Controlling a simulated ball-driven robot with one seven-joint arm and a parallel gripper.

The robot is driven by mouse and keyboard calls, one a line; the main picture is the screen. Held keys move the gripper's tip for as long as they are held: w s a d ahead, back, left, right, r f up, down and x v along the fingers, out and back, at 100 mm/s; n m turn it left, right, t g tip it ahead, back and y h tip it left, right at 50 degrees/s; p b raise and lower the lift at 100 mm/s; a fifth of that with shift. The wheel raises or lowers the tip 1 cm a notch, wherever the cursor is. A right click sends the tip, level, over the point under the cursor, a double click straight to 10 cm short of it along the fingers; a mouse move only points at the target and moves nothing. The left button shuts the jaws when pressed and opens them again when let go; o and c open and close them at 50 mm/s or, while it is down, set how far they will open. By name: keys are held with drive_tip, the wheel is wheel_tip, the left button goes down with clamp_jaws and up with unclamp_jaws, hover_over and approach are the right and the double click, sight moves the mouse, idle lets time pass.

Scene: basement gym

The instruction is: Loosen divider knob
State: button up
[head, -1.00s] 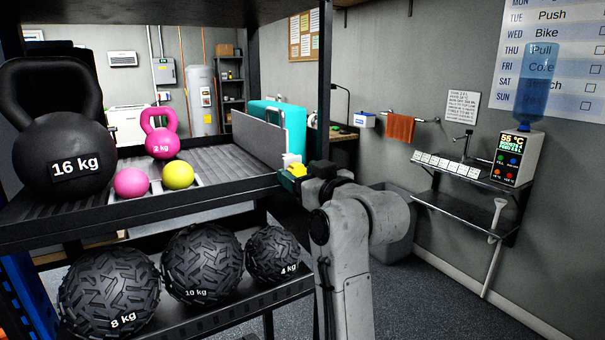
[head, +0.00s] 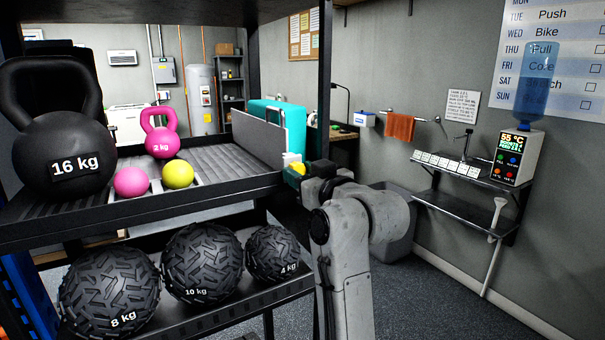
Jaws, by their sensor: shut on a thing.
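The grey divider (head: 259,138) stands upright along the right part of the upper shelf. A yellow knob (head: 298,169) shows at its near end, beside a whitish block (head: 291,158), at the shelf's front right corner. My gripper (head: 303,172) is at the knob, shut on it. The fingertips are small and partly hidden, so their exact hold is hard to see. My grey arm reaches up to it from below right.
On the upper shelf (head: 150,212) stand a 16 kg kettlebell (head: 63,155), a pink 2 kg kettlebell (head: 160,142), and pink (head: 131,182) and yellow (head: 178,175) balls. A teal case (head: 291,126) is behind the divider. The shelf's post (head: 325,85) rises close to my gripper. Heavy balls (head: 202,263) fill the lower shelf.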

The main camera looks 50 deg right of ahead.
drive_tip(key=shift+n, duration=0.3)
drive_tip(key=n+p, duration=0.2)
drive_tip(key=n, duration=0.2)
drive_tip(key=shift+n, duration=0.3)
drive_tip(key=n, duration=0.6)
drive_tip(key=n+b, duration=0.1)
drive_tip(key=n, duration=1.1)
drive_tip(key=shift+a+f+n, duration=0.1)
drive_tip(key=shift+f+n, duration=0.2)
drive_tip(key=shift+n, duration=0.1)
drive_tip(key=o, duration=1.1)
drive_tip(key=shift+c, duration=0.2)
